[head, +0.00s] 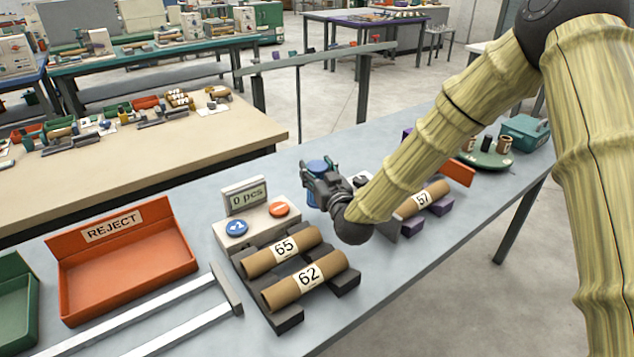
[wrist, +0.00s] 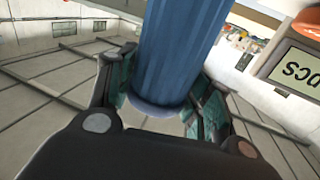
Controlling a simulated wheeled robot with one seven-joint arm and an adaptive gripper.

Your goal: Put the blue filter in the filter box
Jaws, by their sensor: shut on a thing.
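The blue filter (wrist: 183,50) is a ribbed blue cylinder with a pale lower rim, held between my gripper's teal-lined fingers in the wrist view. In the head view only part of the filter (head: 319,165) shows; the fingers hide the rest. My gripper (head: 322,178) is shut on it, above the bench beside the counter box, to the right of its display. I see no box with a readable filter label, so I cannot tell which one is the filter box.
An orange REJECT tray (head: 122,260) stands at left, beside a partly cut-off green bin (head: 18,305). A counter box (head: 256,222) with buttons stands behind cardboard tubes marked 65 (head: 283,250) and 62 (head: 306,279). Tube 57 (head: 424,200) and a teal box (head: 525,132) are at right.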

